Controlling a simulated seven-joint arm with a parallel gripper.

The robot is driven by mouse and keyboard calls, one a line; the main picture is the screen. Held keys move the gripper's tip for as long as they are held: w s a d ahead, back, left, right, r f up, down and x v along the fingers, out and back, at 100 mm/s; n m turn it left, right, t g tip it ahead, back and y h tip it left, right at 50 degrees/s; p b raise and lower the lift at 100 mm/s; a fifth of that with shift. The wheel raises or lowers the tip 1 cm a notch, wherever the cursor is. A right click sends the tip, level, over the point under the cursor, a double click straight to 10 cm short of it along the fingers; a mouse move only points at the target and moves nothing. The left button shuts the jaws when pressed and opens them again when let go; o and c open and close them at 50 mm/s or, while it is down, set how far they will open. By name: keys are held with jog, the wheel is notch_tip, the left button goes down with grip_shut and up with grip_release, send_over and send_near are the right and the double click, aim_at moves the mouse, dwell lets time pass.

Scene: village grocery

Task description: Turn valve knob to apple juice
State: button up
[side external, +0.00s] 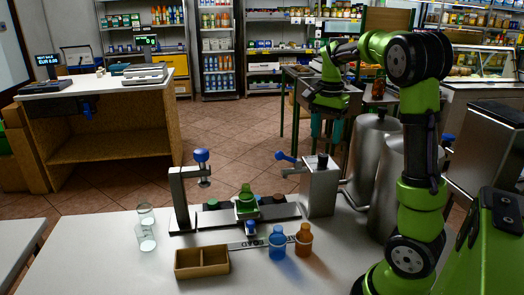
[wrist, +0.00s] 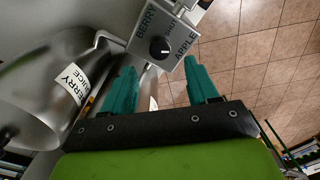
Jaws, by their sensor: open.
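The valve knob (wrist: 161,48) is round and black, on a grey valve box (wrist: 182,28) lettered BERRY on one side and APPLE on the other. A small white mark shows on its face; its exact direction is too small to tell. In the side view the knob (side external: 322,160) sits on top of the metal valve box (side external: 319,190), which has a blue-handled lever (side external: 287,158) at its left. My gripper (side external: 327,128) is open and empty, its teal fingers pointing down above and apart from the knob. In the wrist view my gripper (wrist: 160,68) has the knob ahead, between its fingertips.
Steel tanks (side external: 366,148) stand right of the valve box; one tank (wrist: 40,105) bears a berry juice label. A blue bottle (side external: 277,244), an orange bottle (side external: 304,241), a wooden box (side external: 202,269) and glasses (side external: 146,238) stand nearby.

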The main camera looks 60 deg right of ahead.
notch_tip(320, 180, up, 11)
jog(key=shift+f, duration=0.15)
jog(key=n+t, duration=0.1)
jog(key=n, duration=0.3)
send_over(324, 154)
jog(key=w+a, duration=0.1)
jog(key=a, duration=0.1)
notch_tip(324, 154, down, 4)
jog(key=a+f+n+t, duration=0.2)
jog(key=a+n, duration=0.1)
jog(key=a, duration=0.3)
jog(key=a+f+n+t, duration=0.1)
jog(key=a+f+n, duration=0.1)
jog(key=a, duration=0.5)
jog(key=s+a+f+n+t+y, duration=0.1)
jog(key=s+a+n, duration=0.2)
jog(key=a, duration=0.4)
jog(key=s+a+f+n+t+y, duration=0.1)
jog(key=s+a+n+t, duration=0.1)
jog(key=a, duration=0.5)
jog(key=shift+s+f+n, duration=0.2)
jog(key=shift+s+n, duration=0.2)
jog(key=shift+s, duration=0.15)
